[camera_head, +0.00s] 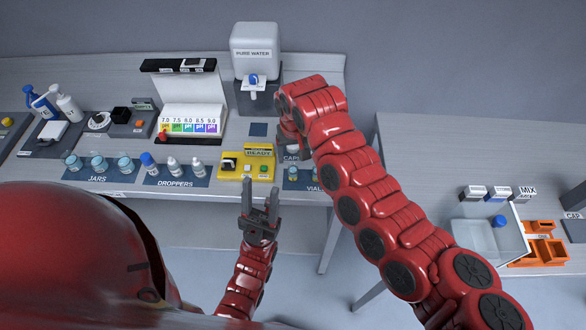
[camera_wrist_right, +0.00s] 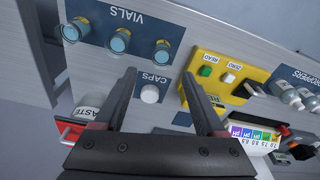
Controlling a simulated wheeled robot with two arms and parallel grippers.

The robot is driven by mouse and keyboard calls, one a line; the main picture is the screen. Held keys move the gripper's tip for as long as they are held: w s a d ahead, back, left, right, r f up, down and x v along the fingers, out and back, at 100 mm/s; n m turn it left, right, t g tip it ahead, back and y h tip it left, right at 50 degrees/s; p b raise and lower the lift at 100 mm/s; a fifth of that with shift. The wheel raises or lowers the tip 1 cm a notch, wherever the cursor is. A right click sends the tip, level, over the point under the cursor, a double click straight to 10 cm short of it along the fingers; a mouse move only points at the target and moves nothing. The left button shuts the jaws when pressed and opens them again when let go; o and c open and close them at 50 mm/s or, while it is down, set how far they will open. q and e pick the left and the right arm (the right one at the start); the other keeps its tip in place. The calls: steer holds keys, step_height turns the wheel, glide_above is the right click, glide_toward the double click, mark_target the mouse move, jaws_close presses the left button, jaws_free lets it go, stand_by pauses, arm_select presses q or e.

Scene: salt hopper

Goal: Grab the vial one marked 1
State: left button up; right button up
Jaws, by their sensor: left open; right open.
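Three small glass vials stand in a row on a dark mat labelled VIALS (camera_wrist_right: 138,28): one at the left (camera_wrist_right: 71,31), one in the middle (camera_wrist_right: 119,41), one at the right (camera_wrist_right: 160,53) of the upside-down right wrist view. I cannot read a number on any of them. My right gripper (camera_wrist_right: 160,73) is open and empty, its fingers apart near the mats, not around a vial. In the head view my right arm hides part of the vials mat. My left gripper (camera_head: 260,188) is open and empty, in front of the table edge beside the yellow device.
A white cap (camera_wrist_right: 150,93) sits on the CAPS mat by the vials. A yellow device (camera_head: 247,165) with buttons stands left of them. Jars (camera_head: 98,163) and droppers (camera_head: 172,166) are farther left. The pure water dispenser (camera_head: 255,55) stands behind. A side table (camera_head: 425,150) is at right.

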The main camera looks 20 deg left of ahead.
mark_target(293, 167)
steer(key=f+p, duration=0.3)
steer(key=f, duration=0.1)
steer(key=shift+s+f, duration=0.15)
steer(key=shift+s, duration=0.05)
steer(key=shift+a+f, duration=0.1)
steer(key=shift+f, duration=0.1)
steer(key=shift+w, duration=0.1)
steer(key=shift+c, duration=0.4)
jaws_close()
